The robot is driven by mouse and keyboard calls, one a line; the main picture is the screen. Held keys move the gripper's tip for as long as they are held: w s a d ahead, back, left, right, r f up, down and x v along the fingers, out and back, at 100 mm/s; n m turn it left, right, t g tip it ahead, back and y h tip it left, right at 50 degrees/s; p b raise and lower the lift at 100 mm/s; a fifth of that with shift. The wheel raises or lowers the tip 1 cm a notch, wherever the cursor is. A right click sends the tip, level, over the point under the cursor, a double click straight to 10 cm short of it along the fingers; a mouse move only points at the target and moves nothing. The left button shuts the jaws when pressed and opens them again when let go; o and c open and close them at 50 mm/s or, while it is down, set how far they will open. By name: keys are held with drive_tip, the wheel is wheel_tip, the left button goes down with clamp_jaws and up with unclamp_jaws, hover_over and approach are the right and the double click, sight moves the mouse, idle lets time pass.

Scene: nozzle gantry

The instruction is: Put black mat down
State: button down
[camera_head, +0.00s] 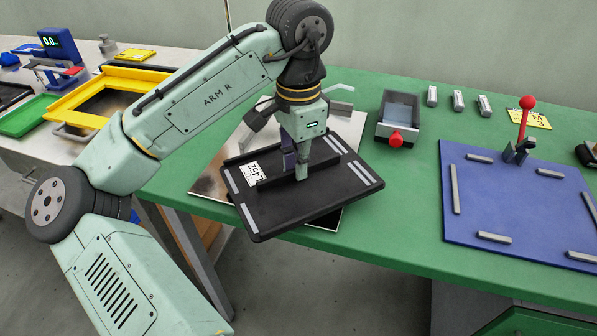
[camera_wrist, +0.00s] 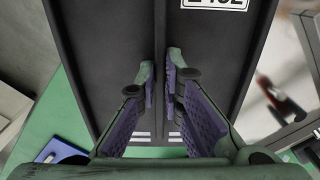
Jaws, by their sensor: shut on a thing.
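The black mat (camera_head: 281,212) is a dark rectangular plate with a raised rim, pale grey strips at its ends and a white number label (camera_head: 252,173). My gripper (camera_head: 297,172) points down at its middle and is shut on a thin upright rib there. The mat seems held above the green table (camera_head: 390,235), turned at an angle, its near corner out past the table's front edge. In the wrist view the mat (camera_wrist: 105,60) fills the middle, with the fingers (camera_wrist: 162,85) on both sides of the rib. The mat's underside is hidden.
A shiny metal plate (camera_head: 211,178) shows below the mat. To the right are a grey bin with a red knob (camera_head: 398,110), several small grey blocks (camera_head: 457,101) and a blue board (camera_head: 520,215) with grey bars and a red-knobbed lever (camera_head: 526,104). Green table between is clear.

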drive_tip(key=shift+f, duration=1.5)
drive_tip(key=shift+f, duration=0.2)
drive_tip(key=c, duration=1.7)
unclamp_jaws()
drive_tip(key=shift+r, duration=0.1)
wheel_tip(320, 180, up, 12)
drive_tip(key=shift+r, duration=0.1)
